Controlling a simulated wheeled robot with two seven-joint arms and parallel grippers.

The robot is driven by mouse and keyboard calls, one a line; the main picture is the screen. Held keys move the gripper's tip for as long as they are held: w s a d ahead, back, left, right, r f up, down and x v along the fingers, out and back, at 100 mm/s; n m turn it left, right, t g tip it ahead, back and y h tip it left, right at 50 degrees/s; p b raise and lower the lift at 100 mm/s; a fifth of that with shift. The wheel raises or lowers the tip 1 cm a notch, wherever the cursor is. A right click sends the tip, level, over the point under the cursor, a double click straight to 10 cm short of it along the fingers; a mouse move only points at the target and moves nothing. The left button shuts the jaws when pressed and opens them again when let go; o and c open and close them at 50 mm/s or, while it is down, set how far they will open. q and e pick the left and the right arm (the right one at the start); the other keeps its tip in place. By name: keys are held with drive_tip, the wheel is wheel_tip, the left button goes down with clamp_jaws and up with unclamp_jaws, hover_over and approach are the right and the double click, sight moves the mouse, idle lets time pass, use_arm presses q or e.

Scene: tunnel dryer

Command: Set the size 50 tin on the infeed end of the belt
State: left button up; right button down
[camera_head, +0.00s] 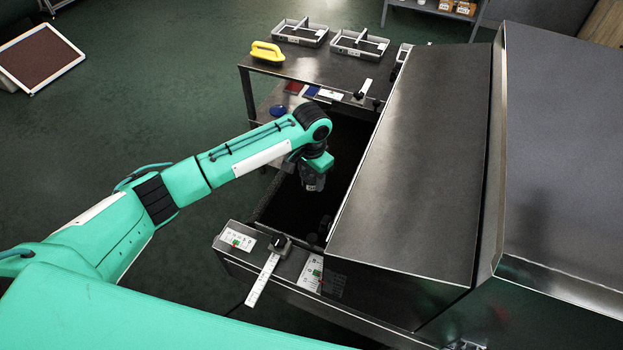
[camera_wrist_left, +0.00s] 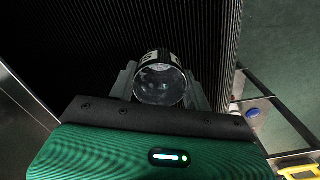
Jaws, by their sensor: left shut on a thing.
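My left gripper (camera_head: 313,183) points down over the dark open belt (camera_head: 285,208) at the infeed end of the dryer. In the left wrist view the gripper (camera_wrist_left: 161,88) is shut on a round, shiny tin (camera_wrist_left: 160,85) with a dark band and white marks near its far rim. I cannot read a size on it. The black ribbed belt (camera_wrist_left: 70,40) lies behind the tin there. I cannot tell whether the tin touches the belt. In the head view the tin is not clearly made out. My right gripper is not in view.
The metal dryer hood (camera_head: 415,150) stands just right of my gripper. A front rail (camera_head: 270,255) with labels and a white ruler edges the belt.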

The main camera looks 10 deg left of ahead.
use_arm(q)
drive_tip(key=shift+f, duration=0.9)
drive_tip(key=o, duration=1)
drive_tip(key=shift+f, duration=0.15)
drive_tip(key=shift+c, duration=0.2)
wheel_tip(320, 180, up, 12)
drive_tip(key=shift+b, duration=0.45)
drive_tip(key=shift+r, duration=0.2)
